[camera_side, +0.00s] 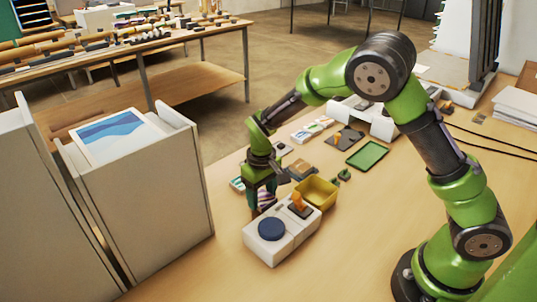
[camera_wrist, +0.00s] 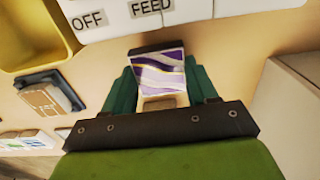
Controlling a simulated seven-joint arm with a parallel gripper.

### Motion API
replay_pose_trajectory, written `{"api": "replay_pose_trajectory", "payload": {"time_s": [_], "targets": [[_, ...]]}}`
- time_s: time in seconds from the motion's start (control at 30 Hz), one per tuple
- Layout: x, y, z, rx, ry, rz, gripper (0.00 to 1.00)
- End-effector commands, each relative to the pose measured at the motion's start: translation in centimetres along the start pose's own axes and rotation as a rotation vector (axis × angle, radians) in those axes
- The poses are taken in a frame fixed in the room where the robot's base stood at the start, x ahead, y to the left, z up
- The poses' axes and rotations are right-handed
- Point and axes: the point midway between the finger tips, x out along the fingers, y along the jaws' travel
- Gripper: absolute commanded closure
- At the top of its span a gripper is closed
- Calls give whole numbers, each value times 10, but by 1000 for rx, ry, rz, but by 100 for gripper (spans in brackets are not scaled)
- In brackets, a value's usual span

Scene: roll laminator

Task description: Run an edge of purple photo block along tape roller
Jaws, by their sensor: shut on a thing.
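My gripper (camera_side: 262,190) is shut on the purple photo block (camera_side: 265,198). In the wrist view the block (camera_wrist: 159,72), with purple, white and yellow wavy stripes, sits between the two teal fingers of my gripper (camera_wrist: 160,78). In the side view the fingers partly hide it. A white machine (camera_side: 267,253) stands just in front of the gripper, with a dark blue round disc (camera_side: 271,229) and an orange upright part (camera_side: 298,202) on top. I cannot tell which part is the tape roller. In the wrist view the machine (camera_wrist: 110,25) shows the labels OFF and FEED, close beyond the block.
A yellow bin (camera_side: 317,192) stands beside the machine. A green tray (camera_side: 367,156), dark flat pieces (camera_side: 301,169) and small picture cards (camera_side: 312,128) lie farther back. A tall beige cabinet (camera_side: 150,200) stands left. The table right of the machine is clear.

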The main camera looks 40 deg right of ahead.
Motion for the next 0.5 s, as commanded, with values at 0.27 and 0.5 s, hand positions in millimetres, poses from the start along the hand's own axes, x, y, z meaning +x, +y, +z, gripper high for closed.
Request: {"api": "replay_pose_trajectory", "payload": {"time_s": [0.27,0.5], "targets": [[-24,0,0,0,3,-2,67],[-43,0,-1,0,3,-1,67]]}}
